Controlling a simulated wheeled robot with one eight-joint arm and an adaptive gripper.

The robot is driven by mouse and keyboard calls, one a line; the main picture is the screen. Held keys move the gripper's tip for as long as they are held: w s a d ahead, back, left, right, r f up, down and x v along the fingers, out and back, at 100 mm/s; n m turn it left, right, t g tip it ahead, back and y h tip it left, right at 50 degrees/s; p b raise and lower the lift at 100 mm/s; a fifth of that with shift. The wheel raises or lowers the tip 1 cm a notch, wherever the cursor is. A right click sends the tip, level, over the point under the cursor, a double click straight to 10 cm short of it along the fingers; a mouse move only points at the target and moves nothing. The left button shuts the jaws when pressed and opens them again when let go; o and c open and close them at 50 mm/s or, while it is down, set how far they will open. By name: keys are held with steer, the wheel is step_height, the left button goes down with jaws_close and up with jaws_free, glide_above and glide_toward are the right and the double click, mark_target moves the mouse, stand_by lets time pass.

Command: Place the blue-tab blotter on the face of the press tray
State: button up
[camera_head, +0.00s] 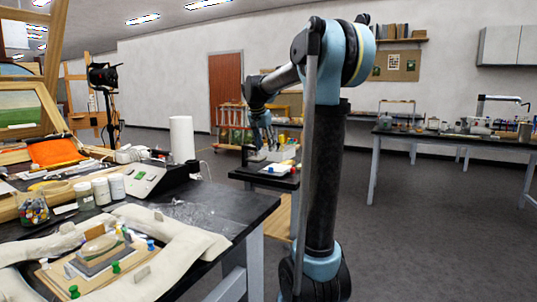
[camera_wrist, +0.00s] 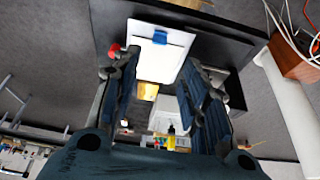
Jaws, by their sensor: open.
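The blue-tab blotter (camera_wrist: 160,62) shows in the wrist view as a white sheet with a blue tab on a dark surface, beyond and between my fingers. In the head view, a white item with a blue spot (camera_head: 276,169) lies on the small black side stand and seems to be the same blotter. My gripper (camera_head: 265,143) hangs above that stand; in the wrist view its two fingers (camera_wrist: 157,72) are apart, with nothing visibly clamped. I cannot identify the press tray for certain. A tan board (camera_head: 62,286) with stacked grey layers lies on the left table.
Pale padded bolsters (camera_head: 205,240) surround the board, with green and blue pegs near it. A red item (camera_wrist: 114,50) is near my left finger. Open floor lies right.

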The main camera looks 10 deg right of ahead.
steer(key=shift+s+r, duration=0.25)
steer(key=shift+r, duration=0.05)
steer(key=s+d+f+n, duration=0.1)
steer(key=s+f, duration=0.2)
steer(key=s, duration=0.4)
steer(key=s+d+f+n+g+y, duration=0.1)
steer(key=s+f, duration=0.2)
steer(key=s, duration=0.4)
steer(key=s+d+f+n, duration=0.1)
steer(key=s+f, duration=0.2)
steer(key=s, duration=0.4)
steer(key=s+f+n+y, duration=0.1)
steer(key=s+f+n, duration=0.3)
steer(key=s+f, duration=1.4)
steer(key=shift+s+d+f+g+y, duration=0.3)
steer(key=shift+s+y, duration=0.1)
steer(key=shift+s, duration=0.25)
